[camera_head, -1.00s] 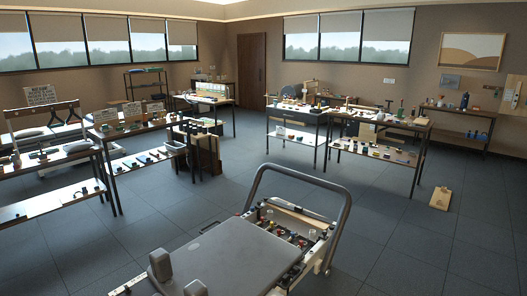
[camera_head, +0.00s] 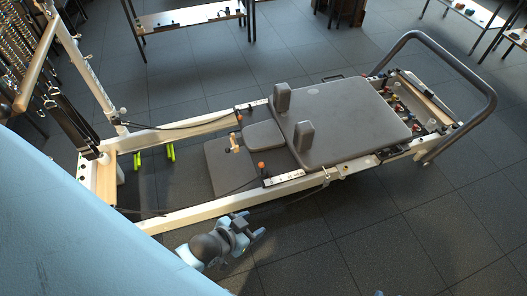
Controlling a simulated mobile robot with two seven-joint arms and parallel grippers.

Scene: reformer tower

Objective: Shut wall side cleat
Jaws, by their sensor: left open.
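The reformer (camera_head: 350,122) lies across the view, with a grey padded carriage, two shoulder blocks and a pale frame. Black ropes run along it. Small fittings with orange knobs sit at the far rail (camera_head: 238,117) and near rail (camera_head: 262,168). A small metal fitting (camera_head: 327,178) is on the near rail's outer side. I cannot tell which part is the wall side cleat, or whether it is open or shut. My left gripper (camera_head: 256,235) is open and appears empty, low in front of the near rail, apart from these fittings.
The tower's uprights and springs (camera_head: 65,115) stand at the left end. A curved grey bar (camera_head: 470,62) rises at the right end. Shelved tables (camera_head: 190,17) stand behind. The tiled floor (camera_head: 400,235) in front is clear.

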